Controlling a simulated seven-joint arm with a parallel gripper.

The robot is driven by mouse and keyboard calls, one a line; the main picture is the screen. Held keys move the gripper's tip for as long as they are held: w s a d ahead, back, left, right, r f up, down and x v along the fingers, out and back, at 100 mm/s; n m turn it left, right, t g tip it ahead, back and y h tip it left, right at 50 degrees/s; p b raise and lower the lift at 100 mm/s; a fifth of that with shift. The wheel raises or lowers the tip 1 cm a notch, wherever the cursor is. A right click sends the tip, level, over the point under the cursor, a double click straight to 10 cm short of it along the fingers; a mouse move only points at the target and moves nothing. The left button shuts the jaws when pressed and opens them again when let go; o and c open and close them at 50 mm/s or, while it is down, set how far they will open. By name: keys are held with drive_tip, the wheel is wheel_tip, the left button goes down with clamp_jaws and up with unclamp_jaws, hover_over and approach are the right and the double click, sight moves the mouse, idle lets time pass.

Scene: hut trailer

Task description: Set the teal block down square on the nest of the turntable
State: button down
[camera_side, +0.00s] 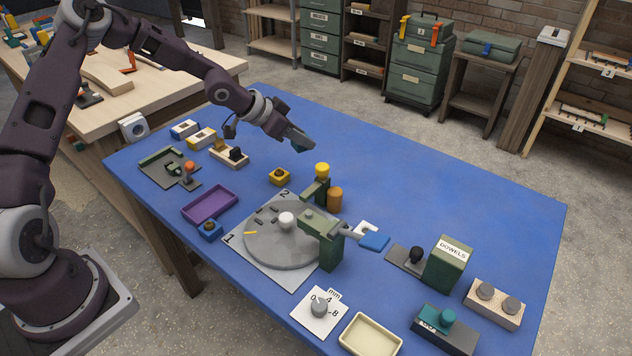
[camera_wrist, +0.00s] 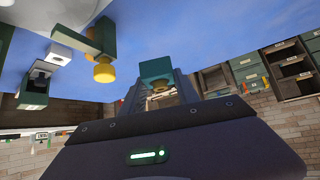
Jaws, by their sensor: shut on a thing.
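My gripper (camera_side: 292,132) is high over the far part of the blue table, tilted, with its tip pointing down to the right. It is shut on the teal block (camera_wrist: 156,70), which sits between the fingers in the wrist view. In the side view the block (camera_side: 301,142) shows only as a small teal patch at the fingertips. The turntable (camera_side: 297,258) is a grey disc on a pale square plate marked 1 and 2, with a white knob in the middle. It is nearer the camera, apart from the block. Small dark pieces stand on the disc; I cannot tell which is the nest.
A green post with an arm (camera_side: 328,245) stands at the disc's right edge. A yellow-capped green fixture (camera_side: 321,182) and an orange cylinder (camera_side: 334,199) stand behind it. A purple tray (camera_side: 209,205) lies left. A dowels box (camera_side: 448,262) stands right. The far right tabletop is clear.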

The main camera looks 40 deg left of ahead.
drive_tip(key=f, duration=1.2)
drive_tip(key=shift+w+a, duration=0.25)
drive_tip(key=shift+a, duration=0.05)
drive_tip(key=c, duration=0.9)
unclamp_jaws()
drive_tip(key=shift+f, duration=0.15)
